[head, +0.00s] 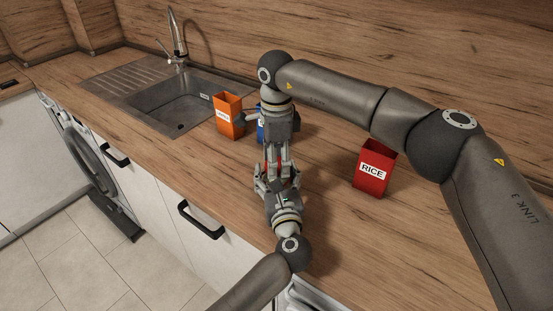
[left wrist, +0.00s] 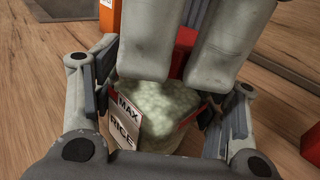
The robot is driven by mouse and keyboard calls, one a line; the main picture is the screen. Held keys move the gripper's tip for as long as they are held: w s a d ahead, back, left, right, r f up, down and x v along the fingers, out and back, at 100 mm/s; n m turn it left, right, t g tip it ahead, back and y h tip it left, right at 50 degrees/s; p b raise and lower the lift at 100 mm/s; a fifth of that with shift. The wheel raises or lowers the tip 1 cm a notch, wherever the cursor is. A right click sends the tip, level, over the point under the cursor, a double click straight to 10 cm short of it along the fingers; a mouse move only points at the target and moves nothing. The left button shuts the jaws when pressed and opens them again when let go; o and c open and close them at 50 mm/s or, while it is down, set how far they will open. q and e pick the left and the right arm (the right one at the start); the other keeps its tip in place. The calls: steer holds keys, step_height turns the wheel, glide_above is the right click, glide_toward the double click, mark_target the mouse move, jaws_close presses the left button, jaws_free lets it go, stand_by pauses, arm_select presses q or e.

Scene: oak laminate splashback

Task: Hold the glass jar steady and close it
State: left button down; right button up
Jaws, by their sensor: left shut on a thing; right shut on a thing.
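The glass jar (left wrist: 150,105) is filled with pale greenish-white grains, and a label reading "MAX" and "RICE" faces the left wrist camera. My left gripper (head: 277,183) is shut on the jar, with a finger on either side of it. My right gripper (head: 279,166) comes down from above, with its two fingers close over the jar's top. A red piece (left wrist: 184,48) shows between the right fingers, possibly the lid; the fingers hide most of it. In the head view the grippers almost entirely hide the jar, and whether the lid touches the rim cannot be seen.
An orange canister (head: 228,116) and a mostly hidden blue canister (head: 261,124) stand behind the grippers. A red canister labelled RICE (head: 373,170) stands to the right. A sink (head: 172,100) with a tap (head: 177,40) is at the back left. The counter's front edge is close to my left gripper.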

steer(key=shift+c, duration=0.8)
steer(key=m, duration=1.4)
steer(key=shift+m, duration=0.3)
steer(key=o, duration=1.2)
step_height(320, 180, up, 12)
steer(key=shift+f, duration=0.1)
